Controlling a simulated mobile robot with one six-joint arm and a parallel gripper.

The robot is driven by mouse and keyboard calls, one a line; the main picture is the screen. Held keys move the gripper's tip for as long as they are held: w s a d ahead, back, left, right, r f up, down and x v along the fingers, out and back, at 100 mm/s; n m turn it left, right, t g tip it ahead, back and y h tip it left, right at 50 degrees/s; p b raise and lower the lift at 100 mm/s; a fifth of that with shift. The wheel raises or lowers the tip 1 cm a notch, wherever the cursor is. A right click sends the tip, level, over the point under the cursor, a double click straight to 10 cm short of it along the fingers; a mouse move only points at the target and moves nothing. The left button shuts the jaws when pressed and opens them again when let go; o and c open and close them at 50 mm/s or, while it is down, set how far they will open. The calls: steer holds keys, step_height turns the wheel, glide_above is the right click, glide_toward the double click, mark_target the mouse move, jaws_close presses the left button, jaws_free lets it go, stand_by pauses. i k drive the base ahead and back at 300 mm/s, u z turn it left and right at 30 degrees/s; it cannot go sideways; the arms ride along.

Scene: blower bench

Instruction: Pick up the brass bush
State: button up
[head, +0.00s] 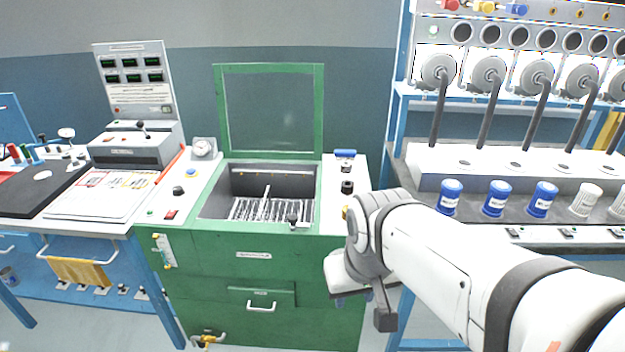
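I cannot pick out the brass bush for certain. A small yellowish piece (345,212) shows on the right top panel of the green machine, partly hidden by my arm; it is too small to identify. My gripper (365,308) hangs low in front of the machine's right front corner. One dark finger shows; the rest is hidden by my wrist. I cannot see whether it is open or shut, or anything held in it.
The green machine (210,267) has its lid (270,112) raised over an open basin (272,183). A blue bench (72,225) stands left with a white board (100,193). At right, blue jars (497,199) and white jars (585,200) line a shelf below grey hoses.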

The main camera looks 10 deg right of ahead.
mark_target(345, 207)
steer(key=z, duration=0.05)
steer(key=i, duration=1)
steer(key=u, duration=0.1)
